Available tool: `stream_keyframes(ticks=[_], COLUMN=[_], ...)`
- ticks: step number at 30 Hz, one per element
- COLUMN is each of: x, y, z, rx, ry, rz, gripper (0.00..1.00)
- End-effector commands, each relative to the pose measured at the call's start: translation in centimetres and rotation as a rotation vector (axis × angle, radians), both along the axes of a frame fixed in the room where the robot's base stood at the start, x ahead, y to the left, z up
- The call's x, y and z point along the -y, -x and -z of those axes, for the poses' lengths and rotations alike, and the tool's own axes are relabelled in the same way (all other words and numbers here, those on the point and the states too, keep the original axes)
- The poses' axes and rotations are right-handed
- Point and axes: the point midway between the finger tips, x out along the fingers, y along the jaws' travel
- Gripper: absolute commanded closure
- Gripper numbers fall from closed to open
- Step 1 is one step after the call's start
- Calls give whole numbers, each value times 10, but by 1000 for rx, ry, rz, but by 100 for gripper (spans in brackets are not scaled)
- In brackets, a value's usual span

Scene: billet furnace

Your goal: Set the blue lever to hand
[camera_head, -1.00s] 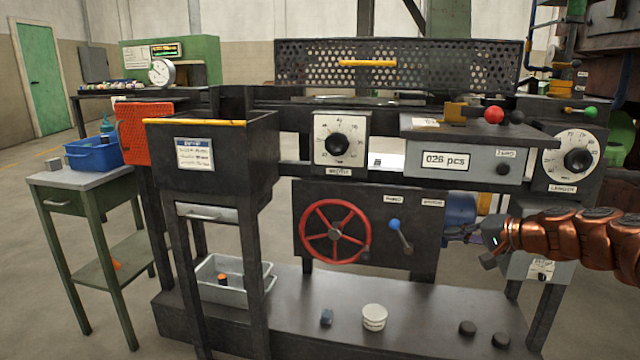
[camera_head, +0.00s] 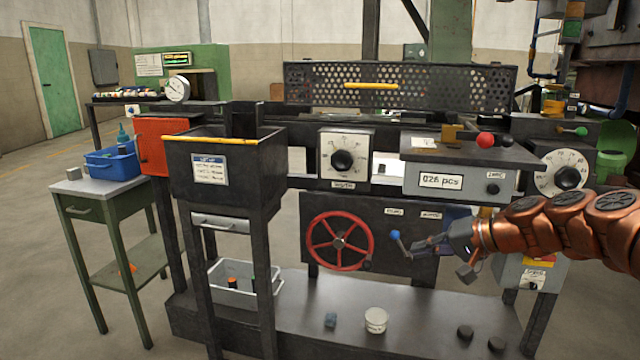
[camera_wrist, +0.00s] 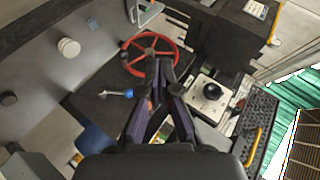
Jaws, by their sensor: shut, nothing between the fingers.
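The blue lever (camera_head: 395,235) is on the dark front panel, right of the red handwheel. Its blue knob points up and left from its pivot, toward the left one of two small labels, which are too small to read surely. My gripper (camera_head: 416,247) is shut and empty, just right of the knob and in front of the lever's lower part. In the wrist view the lever's knob (camera_wrist: 129,94) lies left of my gripper's fingers (camera_wrist: 162,72), with a visible gap. I cannot tell whether the fingers touch the shaft.
The red handwheel (camera_head: 340,241) is close on the left. A grey counter box (camera_head: 470,180) overhangs above, beside a dial (camera_head: 343,160). A white tub (camera_head: 376,320) and black pucks stand on the lower shelf. Free room lies in front of the panel.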

Motion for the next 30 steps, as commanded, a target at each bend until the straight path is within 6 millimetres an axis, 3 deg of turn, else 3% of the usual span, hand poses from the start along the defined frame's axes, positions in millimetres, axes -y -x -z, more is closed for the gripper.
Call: stream_keyframes(ticks=[1, 6, 13, 17, 22, 30], x=[-17, -64, -102, -109, -104, -73], y=[13, 64, 141, 186, 242, 329], z=[-19, -49, -76, -86, -101, -128], rx=[-14, -79, -179, -247, -336, -492], ry=[25, 131, 296, 393, 523, 723], rz=[-39, -163, -296, -353, -399, -424], gripper=[100, 100, 100, 100, 100, 100])
